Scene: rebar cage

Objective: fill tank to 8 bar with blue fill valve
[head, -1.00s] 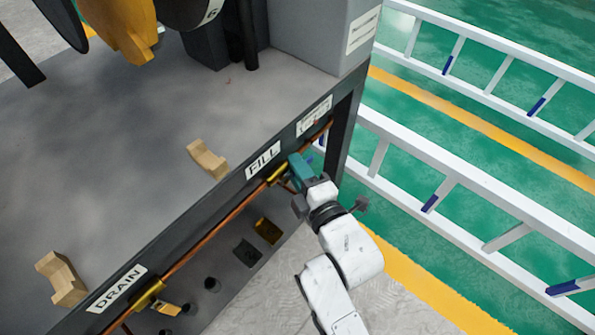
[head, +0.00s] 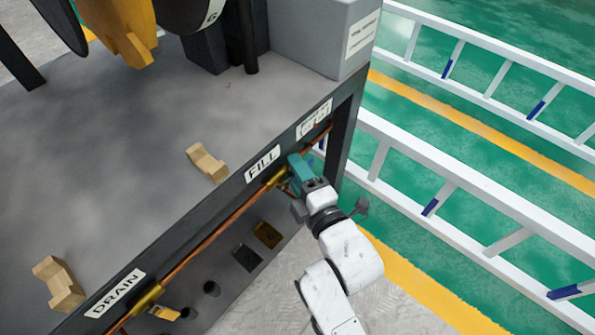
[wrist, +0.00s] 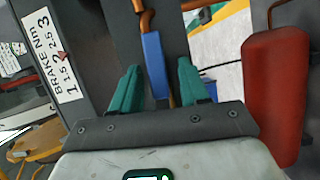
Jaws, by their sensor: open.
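The blue fill valve handle (wrist: 154,62) stands upright in the wrist view, between the two teal fingers of my gripper (wrist: 158,78). The fingers are open, with a visible gap on each side of the handle. In the head view my gripper (head: 302,170) is at the bench's front edge, just right of the FILL label (head: 262,163). It hides the handle there. A brass fitting (head: 277,178) on the copper pipe shows beside the fingers. No readable pressure gauge or tank is in view.
A DRAIN label (head: 115,293) and a yellow-handled valve (head: 164,312) are further left along the copper pipe (head: 215,232). A white ladder (head: 420,155) lies right of the bench.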

